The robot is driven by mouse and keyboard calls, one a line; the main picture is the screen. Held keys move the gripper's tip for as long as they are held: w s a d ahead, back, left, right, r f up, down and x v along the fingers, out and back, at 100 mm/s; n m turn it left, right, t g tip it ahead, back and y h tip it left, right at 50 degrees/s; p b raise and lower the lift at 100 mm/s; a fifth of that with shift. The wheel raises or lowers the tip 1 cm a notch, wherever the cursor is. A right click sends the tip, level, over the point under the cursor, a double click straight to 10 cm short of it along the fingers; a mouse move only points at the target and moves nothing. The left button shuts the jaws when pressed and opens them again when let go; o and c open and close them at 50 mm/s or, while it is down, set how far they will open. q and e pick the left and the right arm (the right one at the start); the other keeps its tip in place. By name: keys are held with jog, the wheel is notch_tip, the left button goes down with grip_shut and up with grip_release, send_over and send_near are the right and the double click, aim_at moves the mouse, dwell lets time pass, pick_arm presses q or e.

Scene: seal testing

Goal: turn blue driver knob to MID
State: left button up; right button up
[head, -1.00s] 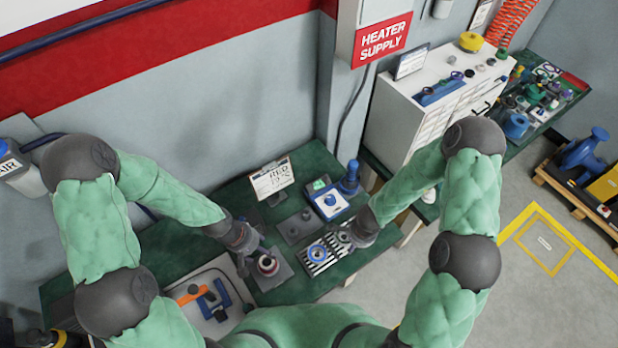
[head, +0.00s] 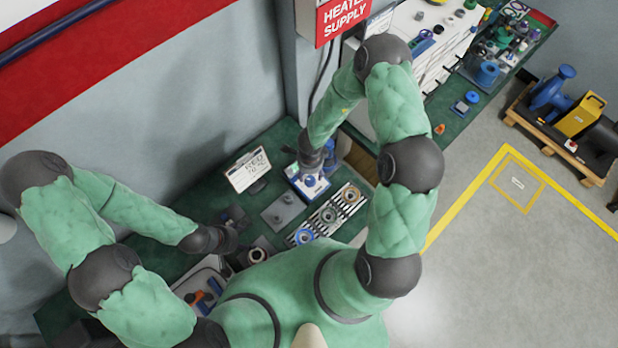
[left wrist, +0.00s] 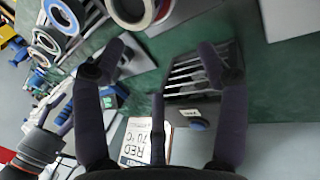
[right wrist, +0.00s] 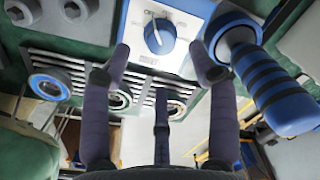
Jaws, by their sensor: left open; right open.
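The blue driver knob (right wrist: 159,36) is a round blue dial with a white pointer mark on a white-and-blue box (right wrist: 185,62). Small labels lie around the dial, too small to read surely. In the head view the box (head: 296,178) stands on the green table, with the knob (head: 310,181) just below my right gripper (head: 309,167). In the right wrist view my right gripper (right wrist: 160,62) is open, its fingers either side of the knob and apparently apart from it. My left gripper (left wrist: 160,52) is open and empty over the table's left part.
A blue ribbed-handled tool (right wrist: 275,80) stands close beside the box. A striped rack (head: 325,214) with several rings lies in front, a grey plate (head: 283,212) to its left. A RED 70 °C sign (head: 249,170) stands behind.

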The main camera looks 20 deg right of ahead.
aim_at(310, 179)
notch_tip(310, 179, down, 6)
jog(key=shift+w+d+r+b, duration=0.1)
jog(key=shift+w+b, duration=0.05)
jog(key=shift+b, duration=0.35)
jog(key=c, duration=1.1)
